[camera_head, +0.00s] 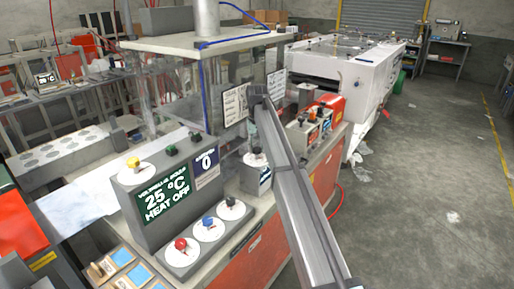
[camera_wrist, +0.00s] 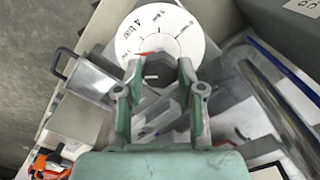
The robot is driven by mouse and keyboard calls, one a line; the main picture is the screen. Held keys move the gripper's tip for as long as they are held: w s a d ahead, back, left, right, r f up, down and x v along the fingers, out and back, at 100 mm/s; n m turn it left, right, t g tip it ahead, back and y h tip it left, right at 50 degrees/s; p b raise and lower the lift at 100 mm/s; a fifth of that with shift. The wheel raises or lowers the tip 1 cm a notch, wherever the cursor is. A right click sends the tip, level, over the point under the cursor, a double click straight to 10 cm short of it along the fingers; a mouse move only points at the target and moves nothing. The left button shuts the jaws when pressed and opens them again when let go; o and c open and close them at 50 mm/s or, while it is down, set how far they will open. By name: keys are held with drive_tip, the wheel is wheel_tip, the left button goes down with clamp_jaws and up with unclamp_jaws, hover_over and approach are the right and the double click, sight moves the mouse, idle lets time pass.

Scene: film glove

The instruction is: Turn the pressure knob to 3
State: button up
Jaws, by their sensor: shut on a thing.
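The pressure knob (camera_wrist: 158,72) is a dark grey knob on a white round dial (camera_wrist: 181,27) with printed scale marks, in the upper middle of the wrist view. A small red mark shows at the knob's left edge. The lettering is too blurred to read surely. My gripper (camera_wrist: 160,76) has its two green-grey fingers on either side of the knob, shut on it. In the head view my arm crosses in front of the bench, and I cannot make out the fingers. A small grey box (camera_head: 250,181) with a black knob stands just left of the arm.
A grey control panel (camera_head: 152,226) with red, blue and black knobs and a display reading "25 °C HEAT OFF" stands front left. Wooden-edged trays (camera_head: 122,257) lie before it. The floor at right is mostly clear.

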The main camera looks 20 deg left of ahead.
sight(257, 149)
drive_tip(key=shift+s+d+f, duration=0.1)
drive_tip(key=shift+s+f, duration=0.05)
drive_tip(key=o, duration=1.1)
drive_tip(key=shift+o, duration=0.2)
drive_tip(key=shift+r, duration=0.4)
wheel_tip(257, 149, up, 11)
drive_tip(key=shift+r, duration=0.2)
